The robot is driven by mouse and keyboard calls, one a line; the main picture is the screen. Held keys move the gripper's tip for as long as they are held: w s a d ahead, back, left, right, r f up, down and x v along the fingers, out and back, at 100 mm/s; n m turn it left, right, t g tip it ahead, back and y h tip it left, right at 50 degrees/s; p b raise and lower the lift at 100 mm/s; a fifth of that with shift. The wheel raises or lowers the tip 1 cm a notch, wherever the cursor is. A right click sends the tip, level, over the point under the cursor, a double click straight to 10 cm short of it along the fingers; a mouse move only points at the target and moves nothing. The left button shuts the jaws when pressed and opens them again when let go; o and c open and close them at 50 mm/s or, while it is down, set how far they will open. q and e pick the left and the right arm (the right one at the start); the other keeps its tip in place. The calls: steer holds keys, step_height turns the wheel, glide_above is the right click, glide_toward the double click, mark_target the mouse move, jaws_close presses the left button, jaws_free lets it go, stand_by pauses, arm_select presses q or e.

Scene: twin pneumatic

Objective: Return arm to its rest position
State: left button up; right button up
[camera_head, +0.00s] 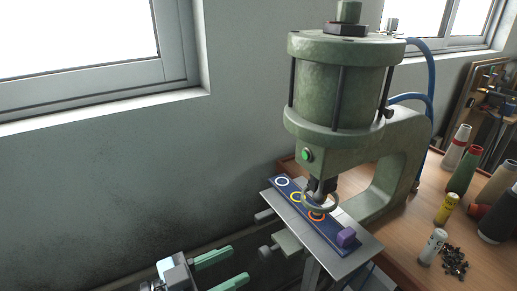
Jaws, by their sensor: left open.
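My left gripper (237,266) is at the bottom of the view, left of the green press (335,85). Its two green fingers are apart, with nothing between them. It is clear of the press plate (350,254). A purple block (347,237) sits at the strip's near end. The press head (322,188) is over the strip, close to the rings. My right gripper is not in view.
A wooden table (408,216) carries the press. To its right stand several thread cones (463,170), a yellow bottle (446,208), a white bottle (432,247) and a pile of small dark parts (454,262). A blue hose (430,85) runs behind. A grey wall (110,180) is at left.

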arm_select(q)
steer(key=s+a+f+n+y+p, duration=0.2)
steer(key=s+a+f+n+y, duration=0.15)
steer(key=f, duration=0.25)
steer(key=s+a+f+n+y+p, duration=0.2)
steer(key=s+f+y, duration=0.1)
steer(key=s+f, duration=0.3)
steer(key=s+a+f+n+y+p, duration=0.2)
steer(key=s+a+f+n+y, duration=0.1)
steer(key=f, duration=0.4)
steer(key=s+a+f+y+p, duration=0.1)
steer(key=s+f, duration=0.1)
steer(key=s, duration=0.4)
steer(key=s+a+f+g+y+p, duration=0.1)
steer(key=s+a+f+y, duration=0.1)
steer(key=s, duration=0.5)
steer(key=shift+a+f+g, duration=0.2)
steer(key=shift+f+g, duration=0.1)
steer(key=shift+f, duration=0.45)
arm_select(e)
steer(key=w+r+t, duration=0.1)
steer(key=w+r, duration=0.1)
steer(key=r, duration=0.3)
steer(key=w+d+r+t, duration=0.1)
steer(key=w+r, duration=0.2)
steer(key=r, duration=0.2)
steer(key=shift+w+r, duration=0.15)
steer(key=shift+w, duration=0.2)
